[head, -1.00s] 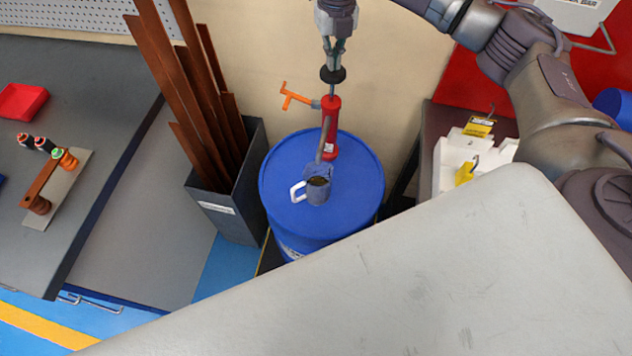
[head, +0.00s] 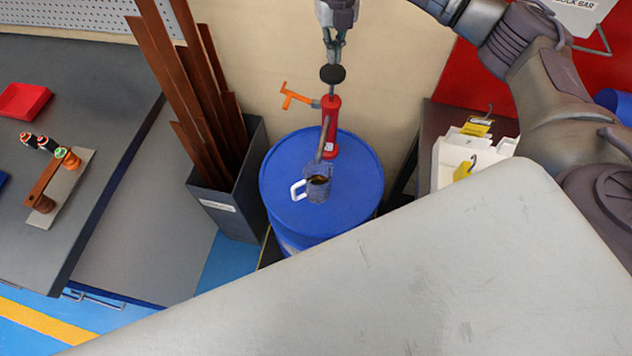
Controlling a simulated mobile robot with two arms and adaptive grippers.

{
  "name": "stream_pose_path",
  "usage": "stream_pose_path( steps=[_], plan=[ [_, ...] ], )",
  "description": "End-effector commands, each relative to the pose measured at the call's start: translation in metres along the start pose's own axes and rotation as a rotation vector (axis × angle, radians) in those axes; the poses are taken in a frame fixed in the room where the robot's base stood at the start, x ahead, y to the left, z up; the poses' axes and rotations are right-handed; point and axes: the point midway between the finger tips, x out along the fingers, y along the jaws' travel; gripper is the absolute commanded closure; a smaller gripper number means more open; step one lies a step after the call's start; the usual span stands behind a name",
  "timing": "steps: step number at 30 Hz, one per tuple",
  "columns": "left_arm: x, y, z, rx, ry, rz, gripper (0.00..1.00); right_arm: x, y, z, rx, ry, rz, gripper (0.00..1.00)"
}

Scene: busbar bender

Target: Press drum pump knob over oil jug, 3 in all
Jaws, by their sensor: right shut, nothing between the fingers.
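The red drum pump (head: 330,127) stands upright on the blue drum (head: 352,205). Its black round knob (head: 333,73) sits on a thin rod above the red body. My right gripper (head: 333,61) points down just above the knob with its fingers closed and empty; I cannot tell whether the tips touch it. The oil jug (head: 317,187), grey with a white handle, stands on the drum lid below the pump's grey spout (head: 322,143). Dark brown liquid shows in its mouth. My left gripper is out of view.
An orange T-handle (head: 295,97) sticks out left of the pump. A grey bin (head: 232,195) of copper-brown bars stands left of the drum. White bins (head: 450,155) with yellow tags are at right. A large pale surface fills the front.

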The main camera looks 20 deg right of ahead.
Motion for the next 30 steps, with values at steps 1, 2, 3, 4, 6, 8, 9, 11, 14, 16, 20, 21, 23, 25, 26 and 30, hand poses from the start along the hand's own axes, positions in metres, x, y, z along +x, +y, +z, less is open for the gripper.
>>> stream_pose_path(
  steps=[1,2,3,4,6,8,9,11,14,16,20,21,23,25,26,30],
  plan=[
    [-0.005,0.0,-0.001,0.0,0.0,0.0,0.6,-0.007,0.0,0.0,0.0,-0.001,0.001,1.0],
    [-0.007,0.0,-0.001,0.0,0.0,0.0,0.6,-0.01,0.0,0.0,0.0,-0.001,0.001,1.0],
    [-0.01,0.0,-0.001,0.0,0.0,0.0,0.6,-0.015,0.0,0.0,0.0,-0.002,0.001,1.0],
    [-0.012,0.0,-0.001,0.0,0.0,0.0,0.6,-0.018,0.0,0.0,0.0,-0.002,0.001,1.0],
    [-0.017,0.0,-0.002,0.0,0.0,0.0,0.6,-0.025,0.0,0.0,0.0,-0.002,0.001,1.0],
    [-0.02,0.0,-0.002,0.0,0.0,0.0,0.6,-0.031,0.0,0.001,0.0,-0.003,0.001,1.0],
    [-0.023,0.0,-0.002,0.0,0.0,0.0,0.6,-0.035,0.0,0.001,0.0,-0.003,0.001,1.0],
    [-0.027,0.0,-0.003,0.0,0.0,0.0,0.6,-0.041,0.0,0.0,0.0,-0.002,0.001,1.0],
    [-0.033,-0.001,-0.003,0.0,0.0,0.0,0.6,-0.051,0.0,0.0,0.0,-0.001,0.0,1.0],
    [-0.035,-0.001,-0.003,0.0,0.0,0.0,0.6,-0.055,0.0,0.0,0.0,-0.001,0.0,1.0],
    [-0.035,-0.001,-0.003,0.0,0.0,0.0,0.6,-0.057,0.0,0.0,0.0,0.0,0.0,1.0],
    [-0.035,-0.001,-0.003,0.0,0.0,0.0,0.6,-0.056,0.0,0.0,0.0,0.0,0.0,1.0],
    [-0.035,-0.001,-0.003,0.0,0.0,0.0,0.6,-0.056,0.0,0.0,0.0,-0.001,0.0,1.0],
    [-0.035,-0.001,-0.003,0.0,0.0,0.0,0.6,-0.056,0.0,0.0,0.0,-0.001,0.0,1.0],
    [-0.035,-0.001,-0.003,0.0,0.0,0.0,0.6,-0.056,0.0,0.0,0.0,-0.001,0.0,1.0],
    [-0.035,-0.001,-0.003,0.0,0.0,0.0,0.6,-0.056,0.0,0.0,0.0,-0.001,0.0,1.0]
  ],
)
